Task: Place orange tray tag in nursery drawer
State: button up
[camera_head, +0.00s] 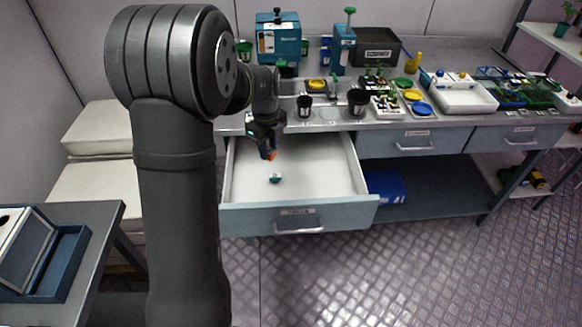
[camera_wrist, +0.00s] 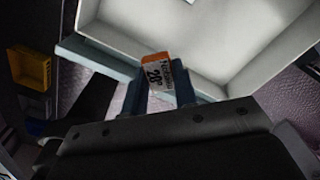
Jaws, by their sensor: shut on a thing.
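The orange tray tag (camera_wrist: 155,70), orange and white with dark print, is held between the two fingertips of my gripper (camera_wrist: 162,88) in the wrist view. In the head view only a small orange bit of the tag (camera_head: 272,155) shows below my gripper (camera_head: 268,148), which points down over the open drawer (camera_head: 298,217). The drawer has a pale inside and a blue-grey front with a label and handle. A small teal and white item (camera_head: 275,178) lies on its floor. The drawer's pale inside also shows in the wrist view (camera_wrist: 235,35).
The bench above holds a blue machine (camera_head: 278,40), a black bin (camera_head: 376,47), dark pots (camera_head: 357,102) and a white tray (camera_head: 462,97). Two shut drawers (camera_head: 413,143) sit to the right. A blue box (camera_head: 385,187) lies on the lower shelf. A side table (camera_head: 95,225) stands at left.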

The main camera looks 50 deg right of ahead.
send_near(272, 192)
jog(key=s+a+f, duration=0.1)
jog(key=f, duration=0.2)
jog(key=s+a+f, duration=0.1)
jog(key=f, duration=0.1)
jog(key=shift+s+a+f, duration=0.1)
jog(key=shift+s+a, duration=0.25)
jog(key=o, duration=0.9)
jog(key=shift+f, duration=0.15)
jog(key=shift+o, duration=0.2)
notch_tip(272, 192, up, 12)
